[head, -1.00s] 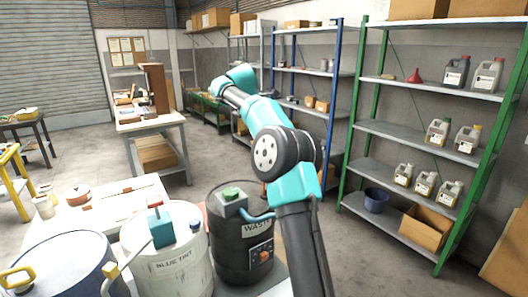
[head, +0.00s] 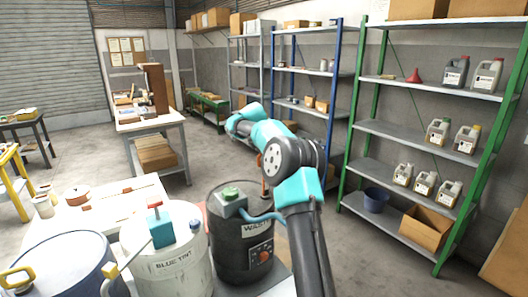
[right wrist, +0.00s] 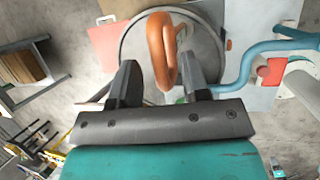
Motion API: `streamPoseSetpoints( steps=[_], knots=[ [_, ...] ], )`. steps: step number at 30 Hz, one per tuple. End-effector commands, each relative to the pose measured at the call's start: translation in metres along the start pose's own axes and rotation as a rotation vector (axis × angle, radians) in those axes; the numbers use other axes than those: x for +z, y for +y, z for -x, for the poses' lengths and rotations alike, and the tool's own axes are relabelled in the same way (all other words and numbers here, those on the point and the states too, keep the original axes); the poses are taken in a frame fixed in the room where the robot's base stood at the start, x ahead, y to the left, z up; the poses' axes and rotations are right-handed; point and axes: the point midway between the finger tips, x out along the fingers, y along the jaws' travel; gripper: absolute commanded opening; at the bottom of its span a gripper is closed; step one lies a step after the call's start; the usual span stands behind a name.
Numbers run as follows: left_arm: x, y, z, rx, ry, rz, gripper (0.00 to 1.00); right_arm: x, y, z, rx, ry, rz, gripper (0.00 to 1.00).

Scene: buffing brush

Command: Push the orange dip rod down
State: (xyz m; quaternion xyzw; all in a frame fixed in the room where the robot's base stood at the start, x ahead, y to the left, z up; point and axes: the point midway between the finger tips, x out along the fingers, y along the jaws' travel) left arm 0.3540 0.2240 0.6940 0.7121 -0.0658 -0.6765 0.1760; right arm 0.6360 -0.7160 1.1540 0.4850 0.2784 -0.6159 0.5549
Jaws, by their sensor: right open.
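The orange dip rod (right wrist: 161,45) shows in the right wrist view as a looped orange handle over a round grey lid (right wrist: 207,62). My right gripper (right wrist: 160,62) is open, with one dark finger on each side of the loop. I cannot tell whether the fingers touch it. My right gripper's fingers cannot be made out there. My left gripper is in neither view.
A white blue-tint drum (head: 172,272) with a teal block stands left of the waste drum. A blue hose (head: 262,217) runs from the waste drum's top. Green-framed shelves (head: 420,142) stand at the right.

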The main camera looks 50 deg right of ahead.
Motion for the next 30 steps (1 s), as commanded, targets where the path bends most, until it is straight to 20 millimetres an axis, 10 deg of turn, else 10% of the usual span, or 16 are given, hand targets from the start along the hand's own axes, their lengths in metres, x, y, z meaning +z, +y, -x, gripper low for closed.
streamPoseSetpoints(
  steps=[9, 22, 30],
  knots=[
    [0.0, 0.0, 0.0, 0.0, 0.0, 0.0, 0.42, 0.0001, -0.0001, -0.0018, 0.0, 0.0, 0.0, 0.41],
    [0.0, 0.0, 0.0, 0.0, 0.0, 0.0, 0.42, 0.0001, -0.0001, -0.0015, 0.0, 0.0, 0.0, 0.0],
    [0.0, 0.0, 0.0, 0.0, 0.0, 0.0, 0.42, 0.0002, -0.0001, -0.0015, 0.0, 0.0, 0.0, 0.0]
  ],
)
